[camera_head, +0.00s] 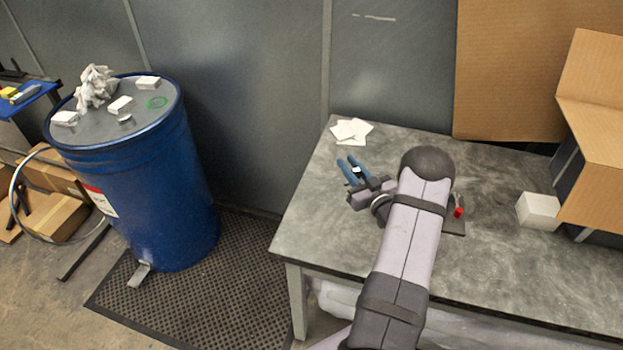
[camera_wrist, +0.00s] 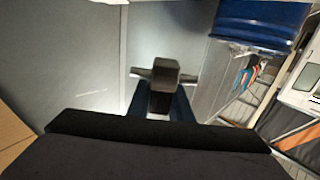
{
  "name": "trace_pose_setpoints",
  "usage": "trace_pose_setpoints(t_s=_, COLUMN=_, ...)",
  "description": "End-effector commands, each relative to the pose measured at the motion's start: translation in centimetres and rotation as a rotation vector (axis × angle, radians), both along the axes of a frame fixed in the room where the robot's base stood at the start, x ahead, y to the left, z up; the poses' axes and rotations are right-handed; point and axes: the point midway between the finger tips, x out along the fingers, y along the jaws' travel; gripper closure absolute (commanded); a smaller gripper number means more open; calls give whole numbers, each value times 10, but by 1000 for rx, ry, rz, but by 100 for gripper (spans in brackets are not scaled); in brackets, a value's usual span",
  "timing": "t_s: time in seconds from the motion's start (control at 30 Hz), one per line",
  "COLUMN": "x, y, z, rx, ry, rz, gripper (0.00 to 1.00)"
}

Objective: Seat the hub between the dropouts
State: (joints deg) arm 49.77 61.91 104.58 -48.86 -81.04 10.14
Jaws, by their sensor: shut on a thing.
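My gripper (camera_head: 355,172) is over the left part of the grey table, with its blue fingers pointing away from my arm. In the wrist view, its fingers (camera_wrist: 160,105) are shut on a dark grey block-like piece with thin stubs out to both sides, which I take for the hub (camera_wrist: 164,78). In the head view only a small pale bit shows between the fingers. A dark plate (camera_head: 455,228) with a red part (camera_head: 458,212) lies right of my arm, partly hidden by it. I cannot make out the dropouts.
White papers (camera_head: 350,131) lie at the table's back left. A white box (camera_head: 538,210) and a large open carton (camera_head: 594,130) are at the right. A blue barrel (camera_head: 150,190) stands left of the table (camera_head: 520,270). The table's front left is bare.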

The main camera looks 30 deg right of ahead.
Motion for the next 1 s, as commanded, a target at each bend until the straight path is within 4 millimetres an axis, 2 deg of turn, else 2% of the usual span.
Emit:
trace_pose_setpoints(t_s=0.03, x=-3, y=-24, z=2, rx=-2, ry=-3, rz=-56, gripper=100)
trace_pose_setpoints(t_s=0.2, x=-19, y=-98, z=5, rx=-2, ry=-3, rz=-241, gripper=100)
trace_pose_setpoints(t_s=0.4, x=-51, y=-178, z=10, rx=-2, ry=-4, rz=-451, gripper=100)
trace_pose_setpoints(t_s=0.5, x=-69, y=-211, z=12, rx=-2, ry=-4, rz=-540, gripper=100)
trace_pose_setpoints(t_s=0.7, x=-99, y=-257, z=16, rx=-2, ry=-3, rz=-670, gripper=100)
trace_pose_setpoints(t_s=0.83, x=-110, y=-272, z=17, rx=-2, ry=-3, rz=-715, gripper=100)
trace_pose_setpoints(t_s=1.0, x=-116, y=-279, z=17, rx=-2, ry=-2, rz=-736, gripper=100)
